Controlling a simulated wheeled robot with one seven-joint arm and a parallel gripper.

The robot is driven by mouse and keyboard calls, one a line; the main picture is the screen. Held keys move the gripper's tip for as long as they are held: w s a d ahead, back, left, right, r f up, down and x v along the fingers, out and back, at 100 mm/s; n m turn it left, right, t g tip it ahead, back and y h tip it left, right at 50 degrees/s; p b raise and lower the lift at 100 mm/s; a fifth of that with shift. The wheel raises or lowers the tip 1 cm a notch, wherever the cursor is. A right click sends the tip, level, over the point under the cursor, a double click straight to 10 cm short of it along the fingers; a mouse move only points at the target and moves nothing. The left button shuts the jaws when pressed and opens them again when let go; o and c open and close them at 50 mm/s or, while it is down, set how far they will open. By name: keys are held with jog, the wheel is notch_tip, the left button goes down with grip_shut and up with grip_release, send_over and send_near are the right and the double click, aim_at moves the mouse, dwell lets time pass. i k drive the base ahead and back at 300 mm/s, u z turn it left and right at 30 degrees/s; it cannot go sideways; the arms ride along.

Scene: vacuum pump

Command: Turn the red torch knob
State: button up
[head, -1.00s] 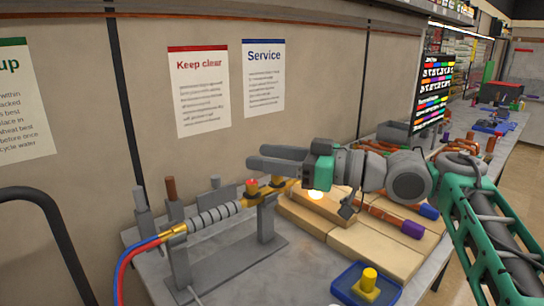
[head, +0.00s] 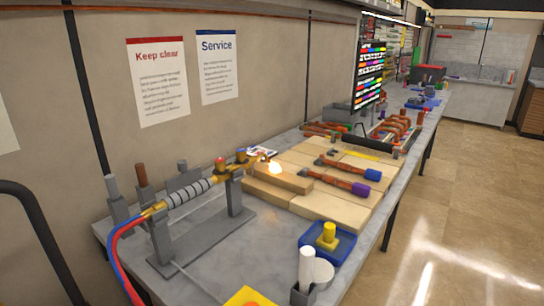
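The torch (head: 188,192) lies across a grey stand (head: 236,197) on the workbench, with a grey ribbed handle and brass fittings. The red torch knob (head: 220,161) sits on top of the brass part. A bright flame (head: 272,168) glows at the torch's right tip. Red and blue hoses (head: 122,250) run down from its left end. My gripper is not in view, and nothing covers the red knob.
Pale firebricks (head: 325,212) lie right of the stand, with purple- and blue-ended tools on them. A blue tray (head: 341,241) with a yellow piece is nearer. A white cylinder (head: 306,265) stands at the front edge. Bare grey bench (head: 245,250) lies in front of the stand.

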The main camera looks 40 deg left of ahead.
aim_at(220, 165)
jog(key=z, duration=0.35)
jog(key=i, duration=2.3)
jog(key=u, duration=4.65)
